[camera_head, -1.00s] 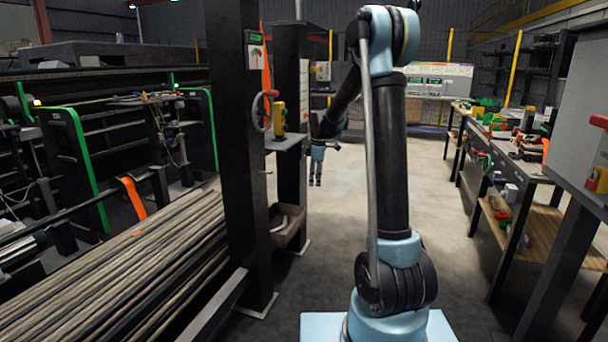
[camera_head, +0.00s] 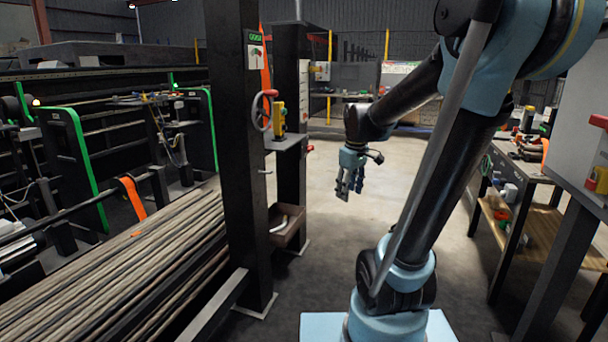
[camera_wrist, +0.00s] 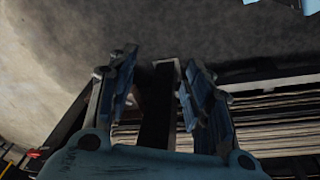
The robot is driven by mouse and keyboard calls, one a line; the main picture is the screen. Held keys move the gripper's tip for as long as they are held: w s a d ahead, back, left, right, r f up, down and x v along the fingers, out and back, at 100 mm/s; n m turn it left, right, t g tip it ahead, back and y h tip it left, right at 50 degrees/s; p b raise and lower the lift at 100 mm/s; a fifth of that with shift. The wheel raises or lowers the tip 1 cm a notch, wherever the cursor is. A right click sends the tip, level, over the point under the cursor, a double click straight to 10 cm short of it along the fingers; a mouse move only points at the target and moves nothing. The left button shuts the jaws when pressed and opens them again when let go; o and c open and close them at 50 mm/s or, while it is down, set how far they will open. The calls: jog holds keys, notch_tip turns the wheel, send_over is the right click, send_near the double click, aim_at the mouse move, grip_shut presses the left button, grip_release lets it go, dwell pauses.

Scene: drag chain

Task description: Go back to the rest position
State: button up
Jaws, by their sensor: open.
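My gripper (camera_head: 349,189) hangs from the raised arm in the head view, fingers pointing down, over the open floor to the right of the black post. In the wrist view my gripper (camera_wrist: 160,82) shows two blue-grey fingers spread apart with nothing between them. It is open and empty, and touches nothing that I can see.
The black post (camera_head: 240,150) with a small shelf (camera_head: 287,142) and a bin (camera_head: 288,226) stands left of the gripper. A rack of long rods (camera_head: 130,270) lies at lower left. A workbench (camera_head: 520,165) and a grey cabinet (camera_head: 575,150) stand at right. The floor (camera_head: 345,240) between is clear.

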jog(key=s+d+f+m, duration=0.2)
jog(key=s+f+m, duration=0.2)
jog(key=s, duration=0.6)
jog(key=s+d+f+m, duration=0.2)
jog(key=s+f+m, duration=0.2)
jog(key=s, duration=0.5)
jog(key=shift+s+f, duration=0.35)
jog(key=shift+f, duration=0.55)
jog(key=shift+w+d, duration=0.1)
jog(key=shift+w+f, duration=0.2)
jog(key=shift+w, duration=0.15)
